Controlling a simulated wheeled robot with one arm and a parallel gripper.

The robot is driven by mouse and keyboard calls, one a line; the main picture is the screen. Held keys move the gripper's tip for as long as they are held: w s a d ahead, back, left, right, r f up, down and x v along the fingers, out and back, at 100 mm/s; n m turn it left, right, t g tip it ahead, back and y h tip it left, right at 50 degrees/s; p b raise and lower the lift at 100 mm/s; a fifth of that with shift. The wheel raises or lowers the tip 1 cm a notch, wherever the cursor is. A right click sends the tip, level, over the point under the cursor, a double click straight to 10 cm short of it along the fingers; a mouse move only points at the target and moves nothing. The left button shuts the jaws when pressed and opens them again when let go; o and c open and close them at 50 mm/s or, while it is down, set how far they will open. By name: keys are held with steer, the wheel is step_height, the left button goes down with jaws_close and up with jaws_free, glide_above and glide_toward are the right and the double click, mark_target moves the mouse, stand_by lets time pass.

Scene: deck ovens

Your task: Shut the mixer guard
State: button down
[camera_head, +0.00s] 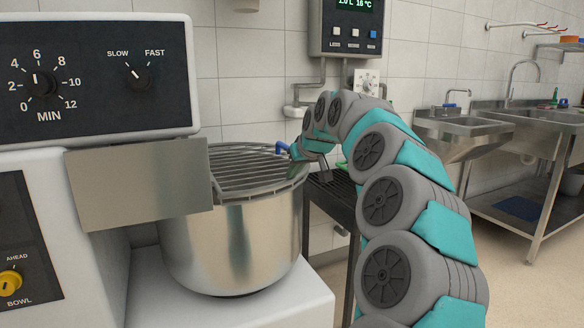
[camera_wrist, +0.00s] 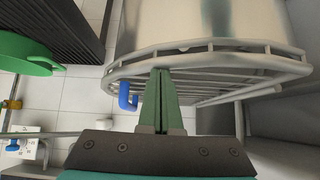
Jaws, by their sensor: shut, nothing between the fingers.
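The mixer guard (camera_head: 258,172) is a grey wire grid lying roughly level across the top of the steel bowl (camera_head: 232,240). Its blue handle (camera_head: 282,147) sticks out at the far right of the rim. In the wrist view the guard's rim (camera_wrist: 222,48) and bars run below the bowl (camera_wrist: 200,22), with the blue handle (camera_wrist: 127,97) just left of my fingers. My gripper (camera_wrist: 160,72) is shut and empty, its fingertips overlapping the guard's rim in that view. I cannot tell whether they touch it. In the head view my gripper is at the guard's right edge, beside the handle, mostly hidden by my wrist.
The mixer's control panel (camera_head: 95,78) and a metal plate (camera_head: 140,183) stand left of the bowl. A dark slatted stand (camera_head: 333,196) is behind and right of it. A wall-mounted water meter (camera_head: 347,27) hangs above. Steel sinks (camera_head: 465,133) stand far right, with open floor before them.

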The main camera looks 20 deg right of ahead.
steer(key=shift+f, duration=0.3)
steer(key=shift+s, duration=0.1)
steer(key=v, duration=1)
steer(key=s+a+f+n+g+y, duration=0.15)
steer(key=s+a+f+g, duration=0.35)
steer(key=s+a+f, duration=0.95)
steer(key=s+a+f+g, duration=0.1)
steer(key=s+f+g, duration=0.1)
steer(key=s+f, duration=0.3)
steer(key=s+a+f+m+g+h, duration=0.1)
steer(key=s+f, duration=0.4)
steer(key=s, duration=0.9)
steer(key=s+a+f+g, duration=0.2)
steer(key=s+f, duration=0.3)
steer(key=s, duration=0.5)
steer(key=shift+f+g+h+p, duration=0.3)
steer(key=shift+f+g+h, duration=0.05)
steer(key=shift+f+g, duration=0.05)
steer(key=c, duration=1.6)
jaws_free()
